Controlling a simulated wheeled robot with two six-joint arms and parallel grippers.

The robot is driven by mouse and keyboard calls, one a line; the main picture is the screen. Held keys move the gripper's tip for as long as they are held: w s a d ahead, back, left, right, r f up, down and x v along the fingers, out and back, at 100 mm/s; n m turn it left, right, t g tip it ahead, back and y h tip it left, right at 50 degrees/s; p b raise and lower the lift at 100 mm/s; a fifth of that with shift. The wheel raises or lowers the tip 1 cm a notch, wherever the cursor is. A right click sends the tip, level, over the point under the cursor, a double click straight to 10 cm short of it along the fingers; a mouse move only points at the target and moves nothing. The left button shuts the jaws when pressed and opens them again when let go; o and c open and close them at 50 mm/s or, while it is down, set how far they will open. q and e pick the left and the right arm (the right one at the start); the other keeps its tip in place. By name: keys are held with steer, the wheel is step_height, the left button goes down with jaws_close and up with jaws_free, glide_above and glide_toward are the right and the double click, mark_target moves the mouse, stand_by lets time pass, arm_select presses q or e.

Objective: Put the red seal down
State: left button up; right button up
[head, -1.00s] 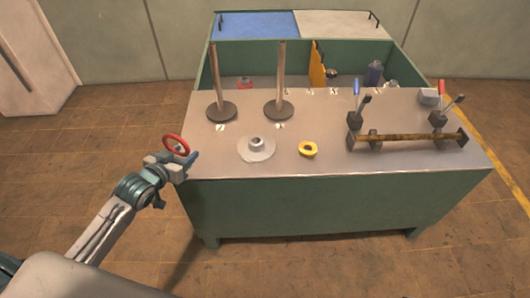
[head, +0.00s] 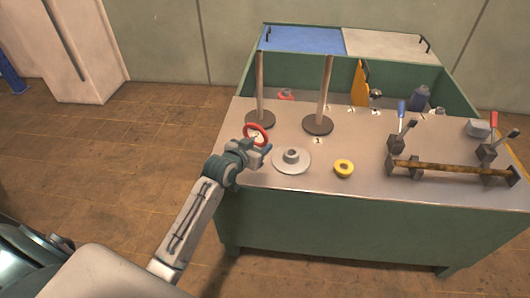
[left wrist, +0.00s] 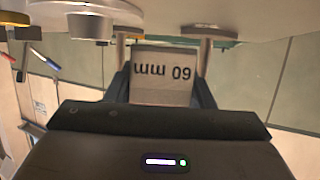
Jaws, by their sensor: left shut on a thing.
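The red seal (head: 256,134) is a red ring, tilted up, held at the left front part of the grey bench top (head: 225,165). My left gripper (head: 258,149) is shut on it, left of the pale round flange (head: 291,161). In the left wrist view, a grey tab marked "60 mm" (left wrist: 162,75) sits between the fingers of my left gripper (left wrist: 162,92), and the red ring itself does not show. I cannot tell whether the seal touches the bench. My right gripper is not in view.
Two upright posts on dark round bases, the left post (head: 260,88) and the right post (head: 325,92), stand behind the flange. A yellow ring (head: 344,169) lies right of it. A rusty bar (head: 450,169) with clamps occupies the right side. An open green bin (head: 310,65) is behind.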

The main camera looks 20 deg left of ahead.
arm_select(q)
steer(key=shift+w+d+f, duration=0.1)
steer(key=shift+w+d, duration=0.7)
steer(key=shift+f, duration=1.8)
steer(key=o, duration=1)
steer(key=shift+f, duration=0.15)
steer(key=shift+c, duration=0.2)
